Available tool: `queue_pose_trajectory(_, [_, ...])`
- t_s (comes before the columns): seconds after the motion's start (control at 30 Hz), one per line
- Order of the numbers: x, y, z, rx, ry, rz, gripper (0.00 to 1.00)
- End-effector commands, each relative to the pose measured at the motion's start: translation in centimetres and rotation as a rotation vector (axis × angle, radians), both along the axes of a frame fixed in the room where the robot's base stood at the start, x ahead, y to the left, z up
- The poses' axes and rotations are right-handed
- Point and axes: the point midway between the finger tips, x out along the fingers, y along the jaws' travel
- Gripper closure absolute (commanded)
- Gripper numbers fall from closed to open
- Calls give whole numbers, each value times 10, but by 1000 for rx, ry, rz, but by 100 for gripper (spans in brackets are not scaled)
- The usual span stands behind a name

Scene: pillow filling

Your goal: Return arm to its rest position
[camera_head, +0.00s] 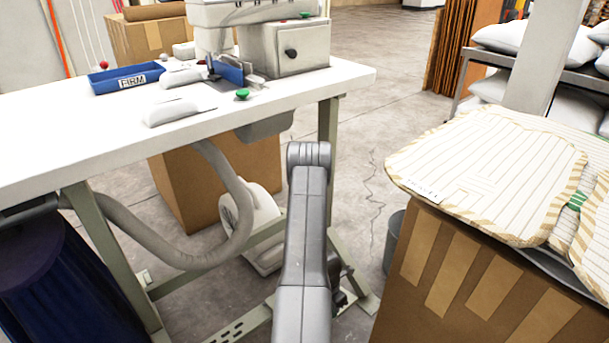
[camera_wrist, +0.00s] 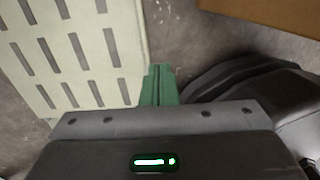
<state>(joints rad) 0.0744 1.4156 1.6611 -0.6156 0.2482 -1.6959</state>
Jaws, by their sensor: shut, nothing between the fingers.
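My arm (camera_head: 307,220) rises grey from the bottom middle of the head view. Its bent joint is near the front right leg of the white table, and the rest of the arm past it is hidden there. My gripper (camera_wrist: 158,85) shows in the wrist view as two green fingers pressed together, with nothing between them. It points down over the grey concrete floor (camera_wrist: 181,35). A pale slotted plate (camera_wrist: 75,25) lies just left of the fingertips.
The white table (camera_head: 50,125) holds a filling machine (camera_head: 287,50) and a blue FIRM tray (camera_head: 125,79). A cardboard box (camera_head: 445,285) with striped pillow covers (camera_head: 490,175) stands at right. A grey bin (camera_head: 392,240) stands beside it. Open floor (camera_head: 375,110) lies between table and box.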

Motion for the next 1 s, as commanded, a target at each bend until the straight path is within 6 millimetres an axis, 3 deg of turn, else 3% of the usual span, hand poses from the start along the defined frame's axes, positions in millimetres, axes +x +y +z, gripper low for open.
queue_pose_trajectory(0.03, [-1,0,-15,0,1,0,100])
queue_pose_trajectory(0.1, [-1,0,-27,0,2,1,100])
queue_pose_trajectory(0.4, [0,0,-57,-1,1,0,100])
queue_pose_trajectory(1.0, [-5,-2,-51,-7,10,-23,100])
